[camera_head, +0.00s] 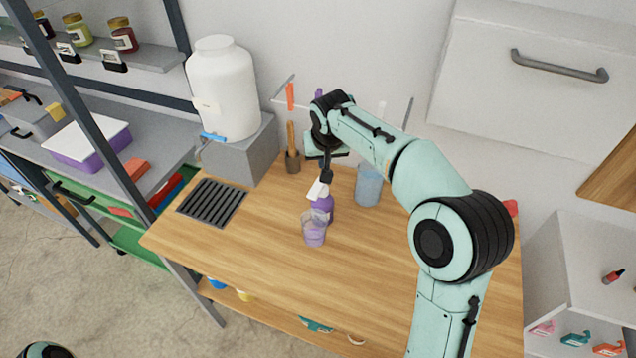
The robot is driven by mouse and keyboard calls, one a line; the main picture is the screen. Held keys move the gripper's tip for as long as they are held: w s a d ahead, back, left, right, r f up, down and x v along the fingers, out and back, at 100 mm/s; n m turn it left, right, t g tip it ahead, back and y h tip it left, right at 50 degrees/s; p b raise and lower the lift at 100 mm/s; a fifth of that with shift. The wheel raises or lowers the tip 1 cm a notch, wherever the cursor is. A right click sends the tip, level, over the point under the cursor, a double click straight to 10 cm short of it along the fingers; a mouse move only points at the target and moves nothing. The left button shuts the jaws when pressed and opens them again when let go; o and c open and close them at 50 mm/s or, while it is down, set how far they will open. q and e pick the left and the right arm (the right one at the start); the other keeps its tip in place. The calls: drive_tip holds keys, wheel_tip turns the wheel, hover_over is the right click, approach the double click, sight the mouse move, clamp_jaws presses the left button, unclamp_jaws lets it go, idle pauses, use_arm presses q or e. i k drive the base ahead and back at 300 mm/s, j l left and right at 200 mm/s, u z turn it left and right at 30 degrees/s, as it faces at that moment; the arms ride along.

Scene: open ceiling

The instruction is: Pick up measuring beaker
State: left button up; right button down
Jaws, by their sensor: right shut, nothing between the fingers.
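A clear beaker-like cup (314,230) stands upright on the wooden table, and purple shows through it. A purple bottle (326,206) with a white top stands just behind it. A larger bluish translucent container (368,186) stands further back to the right, partly behind my right arm. I cannot tell for certain which of the two vessels is the measuring beaker. My right gripper (326,178) points down just above the bottle's white top, behind and above the clear cup. It is shut and empty. My left gripper is out of view.
A grey slotted grate (212,204) is set in the table's left side. A white tank (224,88) stands on a grey block behind it. A brown holder (292,162) with a wooden handle stands near the back edge. The table's front is clear.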

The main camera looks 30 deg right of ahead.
sight(313, 221)
drive_tip(key=k+j, duration=0.8)
drive_tip(key=k, duration=0.05)
